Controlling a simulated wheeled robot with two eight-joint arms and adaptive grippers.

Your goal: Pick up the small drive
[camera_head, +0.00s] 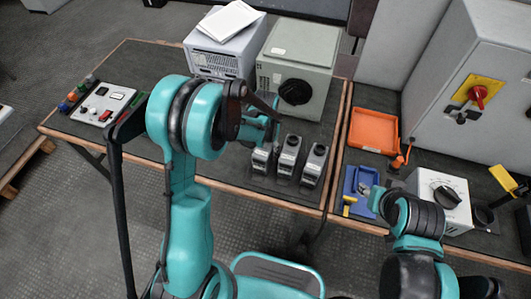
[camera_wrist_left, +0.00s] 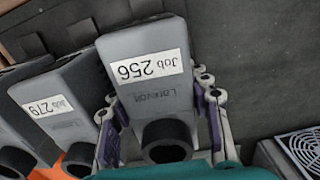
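Three small grey drives stand in a row near the front edge of the left table in the head view: a left one (camera_head: 261,158), a middle one (camera_head: 288,157) and a right one (camera_head: 315,165). My left gripper (camera_head: 268,126) is at the left drive, partly hidden by my own arm. In the left wrist view its two purple-padded fingers (camera_wrist_left: 160,128) stand on either side of the drive labelled Job 256 (camera_wrist_left: 150,67). Whether both pads press on it is unclear. A drive labelled Job 279 (camera_wrist_left: 55,103) is beside it. My right gripper (camera_head: 379,197) is partly hidden by its arm.
A white unit (camera_head: 224,50) and a grey box with a black knob (camera_head: 298,52) stand behind the drives. An orange tray (camera_head: 373,131), blue tray (camera_head: 360,185) and white dial box (camera_head: 441,195) are on the right table. The left table's middle is clear.

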